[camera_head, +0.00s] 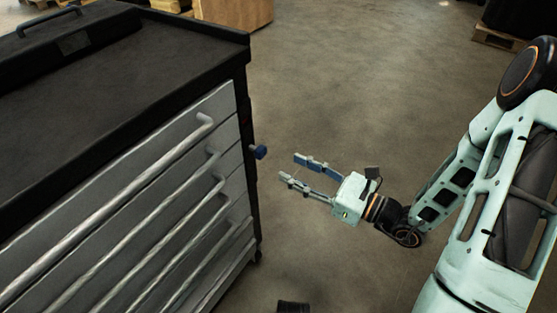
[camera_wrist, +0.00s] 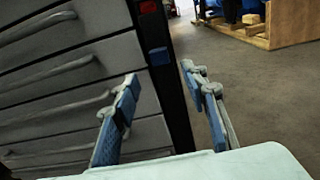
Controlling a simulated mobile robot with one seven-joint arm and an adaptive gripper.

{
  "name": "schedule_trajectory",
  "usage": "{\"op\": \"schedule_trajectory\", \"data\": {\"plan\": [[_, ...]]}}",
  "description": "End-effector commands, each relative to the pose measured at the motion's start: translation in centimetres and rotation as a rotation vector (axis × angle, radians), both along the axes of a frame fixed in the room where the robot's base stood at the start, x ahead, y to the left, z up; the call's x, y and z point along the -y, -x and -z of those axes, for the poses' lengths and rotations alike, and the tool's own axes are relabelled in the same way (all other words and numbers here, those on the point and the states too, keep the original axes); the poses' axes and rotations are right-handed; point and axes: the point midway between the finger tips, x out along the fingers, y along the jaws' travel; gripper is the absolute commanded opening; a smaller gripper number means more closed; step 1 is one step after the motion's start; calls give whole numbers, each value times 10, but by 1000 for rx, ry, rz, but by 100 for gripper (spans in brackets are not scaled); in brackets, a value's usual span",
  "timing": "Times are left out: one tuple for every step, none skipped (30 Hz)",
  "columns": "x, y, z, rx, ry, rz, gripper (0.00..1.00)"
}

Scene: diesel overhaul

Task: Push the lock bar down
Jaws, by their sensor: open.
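A small blue tab (camera_head: 260,152), which looks like the handle of the lock bar, sticks out from the right front edge of the grey and black tool cabinet (camera_head: 110,60). In the wrist view the blue tab (camera_wrist: 158,56) shows on the dark corner post, with a red patch (camera_wrist: 148,7) above it. My gripper (camera_head: 290,168) is open and empty, to the right of the tab and apart from it, with its fingers pointing toward the cabinet. In the wrist view the tab appears between the two fingertips (camera_wrist: 159,74).
Several long drawer handles (camera_head: 150,180) run across the cabinet front. The concrete floor (camera_head: 350,80) to the right is clear. A wooden crate (camera_head: 235,12) stands behind, and a pallet (camera_head: 497,37) lies at the far right. A small dark object (camera_head: 293,307) shows at the bottom edge.

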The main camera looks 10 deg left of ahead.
Motion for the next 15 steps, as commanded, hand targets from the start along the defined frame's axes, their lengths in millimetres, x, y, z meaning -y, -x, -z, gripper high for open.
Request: {"op": "schedule_trajectory", "data": {"plan": [[9, 3, 0, 0, 0, 5, 41], [12, 4, 0, 0, 0, 3, 41], [17, 6, 0, 1, 0, 3, 41], [19, 7, 0, 1, 0, 2, 41], [22, 8, 0, 1, 0, 2, 41], [24, 9, 0, 1, 1, 2, 41], [25, 10, 0, 1, 1, 1, 41], [26, 11, 0, 1, 1, 0, 41], [27, 11, 0, 1, 1, 0, 41], [27, 11, 0, 1, 1, -1, 41], [27, 11, 0, 1, 1, -1, 41], [27, 11, 0, 1, 0, -1, 41], [27, 11, 0, 0, 0, -1, 41], [27, 11, 0, 0, 0, -1, 41], [27, 11, 0, 0, 0, -1, 41]]}}
